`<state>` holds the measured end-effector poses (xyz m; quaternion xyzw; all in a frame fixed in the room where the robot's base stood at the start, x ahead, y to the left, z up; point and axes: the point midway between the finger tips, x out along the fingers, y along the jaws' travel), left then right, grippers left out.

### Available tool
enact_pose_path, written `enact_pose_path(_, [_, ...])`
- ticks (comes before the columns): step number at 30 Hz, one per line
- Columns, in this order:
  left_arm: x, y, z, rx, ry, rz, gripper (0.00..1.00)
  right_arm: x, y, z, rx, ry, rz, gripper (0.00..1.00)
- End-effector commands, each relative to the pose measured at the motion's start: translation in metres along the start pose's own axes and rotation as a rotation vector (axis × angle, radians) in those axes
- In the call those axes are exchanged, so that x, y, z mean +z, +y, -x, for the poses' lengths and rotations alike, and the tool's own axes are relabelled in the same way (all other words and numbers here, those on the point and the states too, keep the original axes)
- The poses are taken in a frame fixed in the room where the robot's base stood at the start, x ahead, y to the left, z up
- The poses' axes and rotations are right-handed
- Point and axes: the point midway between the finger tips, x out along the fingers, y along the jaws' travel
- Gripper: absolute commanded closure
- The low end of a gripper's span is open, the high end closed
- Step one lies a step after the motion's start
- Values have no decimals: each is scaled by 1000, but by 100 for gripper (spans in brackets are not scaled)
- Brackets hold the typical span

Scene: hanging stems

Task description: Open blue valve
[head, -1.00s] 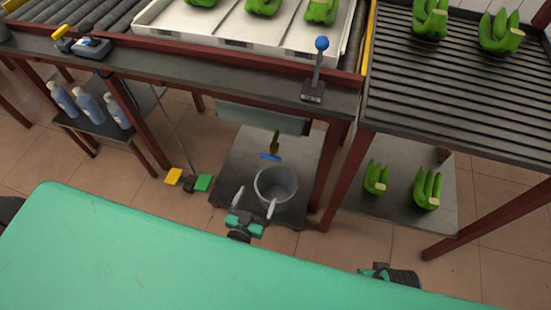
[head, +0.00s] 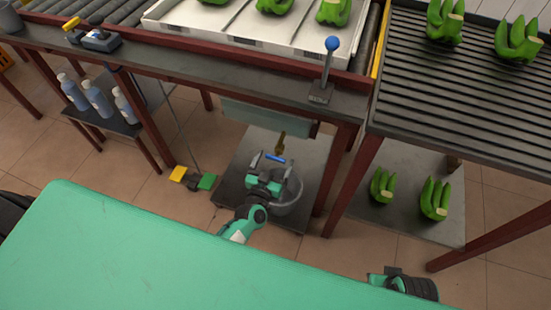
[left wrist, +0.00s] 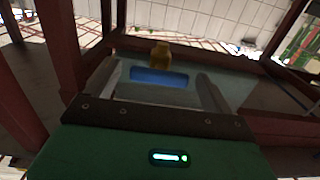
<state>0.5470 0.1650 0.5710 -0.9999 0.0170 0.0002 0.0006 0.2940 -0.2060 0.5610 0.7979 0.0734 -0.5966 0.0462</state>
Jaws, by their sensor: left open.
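The blue valve handle (head: 274,158) is a small bar below a brass tap (head: 281,143) under the tank beneath the conveyor. My left gripper (head: 271,167) is open just in front of the handle, over a grey bucket (head: 292,200) that it partly hides. In the left wrist view the blue handle (left wrist: 158,77) lies crosswise between the two open fingers, with the brass tap (left wrist: 161,55) behind it. I cannot tell whether the fingers touch it. Part of my right arm's end (head: 403,284) shows at the lower right; its fingers are hidden.
A blue-knobbed lever (head: 328,65) stands on the conveyor edge above. Dark red legs (head: 350,185) flank the bucket's space. Several bottles (head: 97,98) stand on a shelf at left. Green banana bunches (head: 434,198) are at right. A yellow and green pedal (head: 192,180) is on the floor.

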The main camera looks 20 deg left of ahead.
Motion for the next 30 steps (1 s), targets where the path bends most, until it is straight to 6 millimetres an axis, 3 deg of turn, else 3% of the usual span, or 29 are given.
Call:
enact_pose_path(6, [0,0,-14,0,0,1,15,-1,0,3,1,3,1,100])
enact_pose_path(14, [0,0,-15,0,0,1,15,0,0,3,1,-1,1,100])
enact_pose_path(21, [0,0,-15,0,0,1,58,1,0,3,1,0,0,100])
enact_pose_path(30, [0,0,-15,0,0,27,59,0,0,4,1,2,0,100])
